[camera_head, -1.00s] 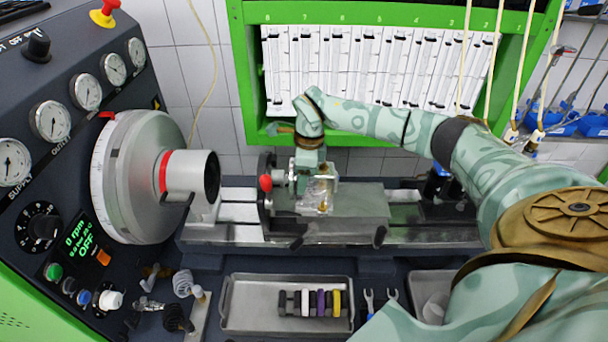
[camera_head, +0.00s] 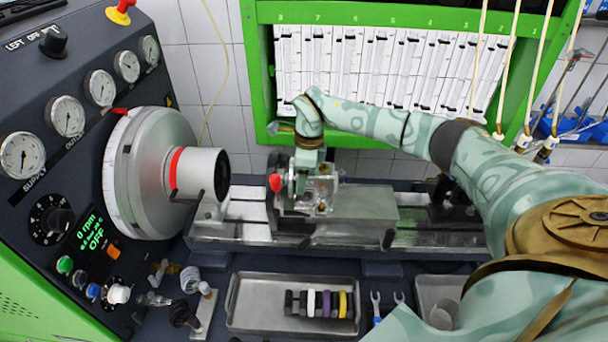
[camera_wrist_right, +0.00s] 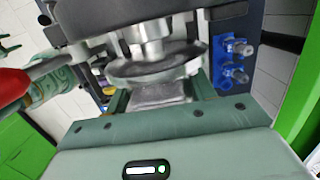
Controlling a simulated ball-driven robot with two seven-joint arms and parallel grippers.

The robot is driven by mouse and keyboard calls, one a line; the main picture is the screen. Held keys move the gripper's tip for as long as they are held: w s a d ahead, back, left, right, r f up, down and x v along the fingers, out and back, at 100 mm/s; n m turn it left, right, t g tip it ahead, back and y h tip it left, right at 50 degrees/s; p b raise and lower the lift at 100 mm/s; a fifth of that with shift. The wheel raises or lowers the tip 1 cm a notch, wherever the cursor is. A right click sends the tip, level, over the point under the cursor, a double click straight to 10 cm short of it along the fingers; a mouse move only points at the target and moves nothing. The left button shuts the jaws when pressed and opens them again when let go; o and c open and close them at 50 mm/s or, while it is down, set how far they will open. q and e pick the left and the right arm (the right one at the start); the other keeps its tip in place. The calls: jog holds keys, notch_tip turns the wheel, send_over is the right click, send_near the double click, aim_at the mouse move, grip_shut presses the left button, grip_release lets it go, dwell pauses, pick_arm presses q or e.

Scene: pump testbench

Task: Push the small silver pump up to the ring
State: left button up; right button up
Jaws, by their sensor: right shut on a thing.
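My right gripper (camera_head: 318,184) points down over the bench and is shut on the small silver pump (camera_head: 322,204), which sits at the left part of the grey block on the rail. The fingers and wrist hide part of the pump. The ring (camera_head: 273,196), a dark upright holder with a red knob (camera_head: 275,182), stands just left of the pump. I cannot tell whether they touch. In the right wrist view the pump's silver flange (camera_wrist_right: 155,66) is close ahead of my gripper, with the red knob (camera_wrist_right: 12,86) at the left. My left gripper is not in view.
The big silver drum (camera_head: 150,175) with its dark opening stands left of the rail (camera_head: 440,236). The green rack (camera_head: 262,90) stands behind.

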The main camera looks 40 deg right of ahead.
jog(key=shift+w+a, duration=0.1)
jog(key=shift+a, duration=0.1)
jog(key=shift+w+a, duration=0.45)
jog(key=shift+a, duration=0.05)
jog(key=shift+a, duration=0.1)
dwell(0.4)
jog(key=shift+w+a, duration=0.4)
jog(key=o, duration=1.7)
